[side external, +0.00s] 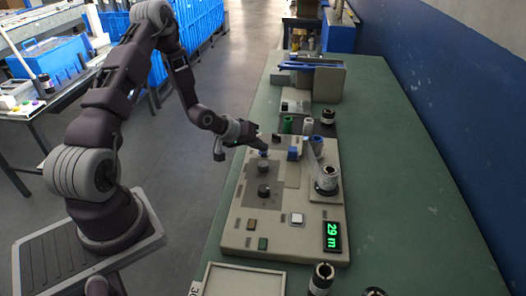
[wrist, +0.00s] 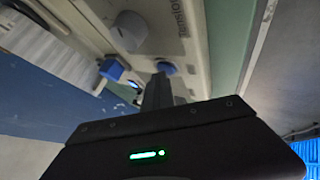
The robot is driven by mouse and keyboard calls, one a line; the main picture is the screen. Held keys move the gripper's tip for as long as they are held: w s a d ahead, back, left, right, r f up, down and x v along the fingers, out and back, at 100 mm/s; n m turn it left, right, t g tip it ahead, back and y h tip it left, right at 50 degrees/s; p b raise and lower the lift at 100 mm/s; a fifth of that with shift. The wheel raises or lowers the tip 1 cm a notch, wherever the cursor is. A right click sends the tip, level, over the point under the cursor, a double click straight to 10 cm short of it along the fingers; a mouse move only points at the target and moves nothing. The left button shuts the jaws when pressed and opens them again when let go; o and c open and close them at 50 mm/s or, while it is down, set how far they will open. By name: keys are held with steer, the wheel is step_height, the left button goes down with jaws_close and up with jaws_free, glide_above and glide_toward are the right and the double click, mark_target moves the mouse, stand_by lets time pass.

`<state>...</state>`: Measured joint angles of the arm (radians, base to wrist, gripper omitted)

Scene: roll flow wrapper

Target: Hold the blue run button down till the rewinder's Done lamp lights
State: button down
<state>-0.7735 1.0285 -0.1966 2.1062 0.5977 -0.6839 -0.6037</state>
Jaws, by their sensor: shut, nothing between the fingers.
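The rewinder panel (side external: 236,238) lies on the green bench, and its display (side external: 332,236) reads 29 m in green. My gripper (side external: 265,149) is shut and empty, reaching in from the left with its fingertips at the blue button (side external: 263,154). In the wrist view the shut fingers (wrist: 158,84) overlap the near side of the round blue button (wrist: 166,67). I cannot tell whether it is pressed down. A white square (side external: 296,218), a green square (side external: 262,243) and a brown square (side external: 251,223) sit near the panel's front; which is the Done lamp is unreadable.
A blue block (side external: 293,153) stands right of the fingertips; a blue piece also shows in the wrist view (wrist: 112,69). Dark knobs (side external: 263,190) sit in front of the button. A roll (side external: 326,178) stands at the panel's right. An empty tray (side external: 243,281) lies in front.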

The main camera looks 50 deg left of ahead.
mark_target(260, 153)
steer(key=shift+r, duration=3.35)
